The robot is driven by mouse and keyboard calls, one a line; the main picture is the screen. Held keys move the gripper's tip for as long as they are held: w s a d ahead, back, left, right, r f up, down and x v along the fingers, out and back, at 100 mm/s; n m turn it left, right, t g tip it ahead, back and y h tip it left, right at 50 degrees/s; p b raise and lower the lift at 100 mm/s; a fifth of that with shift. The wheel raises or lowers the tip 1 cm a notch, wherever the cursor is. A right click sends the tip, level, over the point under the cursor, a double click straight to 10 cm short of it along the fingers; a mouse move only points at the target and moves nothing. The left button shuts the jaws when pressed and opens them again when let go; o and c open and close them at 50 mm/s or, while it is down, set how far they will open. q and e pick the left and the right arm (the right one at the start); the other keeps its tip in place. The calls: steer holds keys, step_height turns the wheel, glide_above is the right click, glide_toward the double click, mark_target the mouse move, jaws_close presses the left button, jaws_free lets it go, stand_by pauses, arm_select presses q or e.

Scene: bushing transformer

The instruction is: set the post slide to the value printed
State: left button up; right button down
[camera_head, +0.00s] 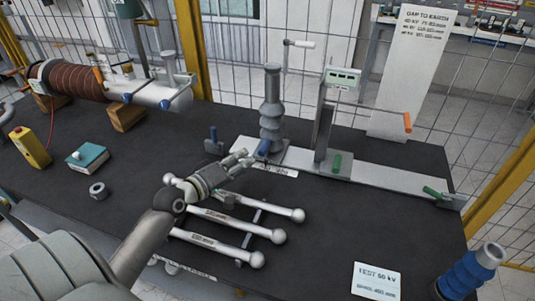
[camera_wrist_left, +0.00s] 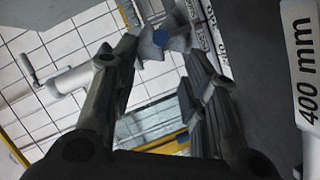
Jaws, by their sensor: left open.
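The post slide (camera_head: 324,130) stands upright on a pale rail (camera_head: 385,182) at the table's back right. It carries a small display (camera_head: 343,77), too small to read, and a green handle (camera_head: 336,163) at its foot. A card (camera_head: 376,281) reads "TEST 50 kV". A white board (camera_head: 413,70) headed "GAP TO EARTH" lists kV and mm values, not clearly legible. My left gripper (camera_head: 244,160) is open beside the blue handle (camera_head: 264,148) at the grey insulator's (camera_head: 271,105) foot. In the left wrist view, my open fingers (camera_wrist_left: 168,50) have a blue part (camera_wrist_left: 160,37) between them.
Labelled white rods with ball ends (camera_head: 240,215) lie under and before my left arm. One rod in the left wrist view reads "400 mm" (camera_wrist_left: 305,70). A teal box (camera_head: 88,157), yellow box (camera_head: 30,147) and brown coil (camera_head: 72,80) are left.

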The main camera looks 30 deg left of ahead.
mark_target(259, 153)
arm_select(q)
steer(key=p+x, duration=0.1)
steer(key=x, duration=0.9)
steer(key=shift+w+f, duration=0.15)
steer(key=shift+w, duration=0.1)
jaws_close()
steer(key=shift+d, duration=0.1)
